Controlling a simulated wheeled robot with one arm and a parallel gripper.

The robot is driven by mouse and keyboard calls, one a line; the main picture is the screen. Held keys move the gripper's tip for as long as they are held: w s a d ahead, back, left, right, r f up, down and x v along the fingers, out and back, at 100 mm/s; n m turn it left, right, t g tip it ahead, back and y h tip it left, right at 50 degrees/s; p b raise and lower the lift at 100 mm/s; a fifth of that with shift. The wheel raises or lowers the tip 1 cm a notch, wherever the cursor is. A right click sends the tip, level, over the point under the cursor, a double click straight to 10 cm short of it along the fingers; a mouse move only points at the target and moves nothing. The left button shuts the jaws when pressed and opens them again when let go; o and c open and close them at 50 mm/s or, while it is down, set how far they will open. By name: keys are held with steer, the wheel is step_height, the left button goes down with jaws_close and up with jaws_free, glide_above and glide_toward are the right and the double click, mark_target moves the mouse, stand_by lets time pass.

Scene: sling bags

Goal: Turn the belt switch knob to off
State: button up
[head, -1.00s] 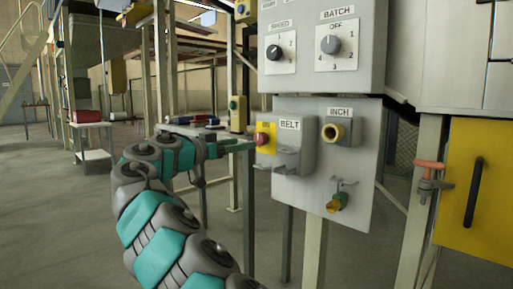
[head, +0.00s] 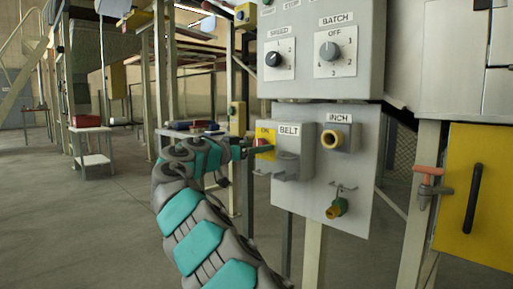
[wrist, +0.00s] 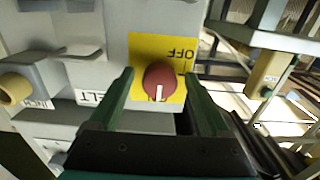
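The belt switch knob (wrist: 160,78) is red and round with a white pointer line. It sits on a yellow plate (wrist: 146,48) marked OFF and ON, which looks upside down in the wrist view. The line points down toward the ON lettering. My gripper (wrist: 158,74) is open, with one green finger on each side of the knob and a visible gap to each. In the head view, my gripper (head: 246,151) is at the left face of the grey BELT box (head: 291,150), and its finger partly hides the knob.
An INCH button (head: 333,139) is right of the BELT box. The SPEED (head: 273,59) and BATCH (head: 330,51) dials are above. A bracket (head: 276,172) juts out under the box.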

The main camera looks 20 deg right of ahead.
jaws_close()
stand_by(0.4)
steer(key=shift+n, duration=0.3)
steer(key=shift+r+n+p, duration=0.2)
steer(key=shift+n+p, duration=1.25)
steer(key=shift+n, duration=0.35)
steer(key=n+p, duration=0.4)
steer(key=n, duration=0.1)
steer(key=shift+s+r, duration=0.1)
steer(key=n+p, duration=0.4)
steer(key=shift+r+n, duration=0.1)
steer(key=shift+n, duration=0.3)
steer(key=n+p, duration=0.3)
steer(key=shift+n+p, duration=0.4)
steer(key=shift+f, duration=0.25)
